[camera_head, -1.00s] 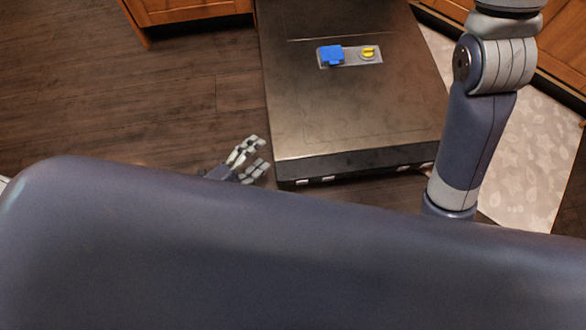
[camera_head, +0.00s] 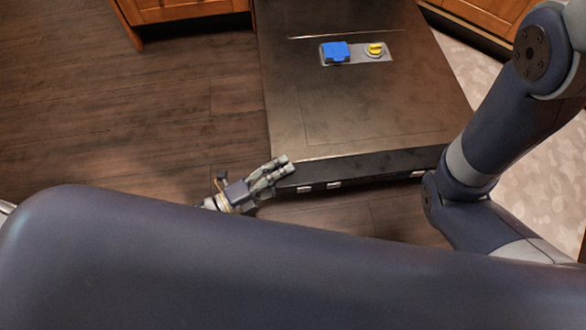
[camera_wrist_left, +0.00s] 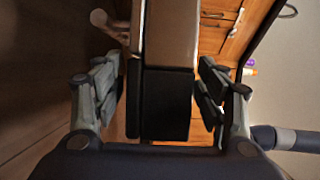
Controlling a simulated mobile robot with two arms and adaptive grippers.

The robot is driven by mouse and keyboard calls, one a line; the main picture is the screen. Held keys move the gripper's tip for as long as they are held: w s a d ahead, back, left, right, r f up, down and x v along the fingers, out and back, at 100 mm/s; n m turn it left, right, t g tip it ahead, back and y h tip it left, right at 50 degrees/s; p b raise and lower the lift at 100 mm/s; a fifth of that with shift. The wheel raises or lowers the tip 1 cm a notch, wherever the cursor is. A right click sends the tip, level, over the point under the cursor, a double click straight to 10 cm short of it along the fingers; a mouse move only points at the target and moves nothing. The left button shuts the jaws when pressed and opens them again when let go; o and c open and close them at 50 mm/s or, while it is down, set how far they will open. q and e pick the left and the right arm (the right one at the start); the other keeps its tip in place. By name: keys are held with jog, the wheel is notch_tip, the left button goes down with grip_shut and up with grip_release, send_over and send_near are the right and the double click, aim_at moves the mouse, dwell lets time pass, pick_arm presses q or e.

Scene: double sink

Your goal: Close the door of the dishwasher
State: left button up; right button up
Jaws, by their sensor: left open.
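The dishwasher door (camera_head: 365,110) lies folded down and open, its metallic inner face up, with a blue dispenser flap (camera_head: 335,52) and a yellow knob (camera_head: 376,49) on it. My left gripper (camera_head: 277,172) is open at the left corner of the door's near dark edge. In the left wrist view the door (camera_wrist_left: 165,103) stands between the spread fingers of the left gripper (camera_wrist_left: 160,82); I cannot tell whether they touch it. My right arm shows at the right of the head view, but its gripper is out of sight.
Wooden cabinets (camera_head: 180,8) stand at the back left and more (camera_head: 490,12) at the back right. A pale patterned mat (camera_head: 515,140) lies right of the door. The wood floor (camera_head: 130,110) on the left is clear. My own body fills the bottom.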

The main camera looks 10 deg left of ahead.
pick_arm(q)
jog(key=shift+b+x, duration=0.4)
jog(key=shift+x, duration=1.25)
jog(key=shift+c, duration=0.2)
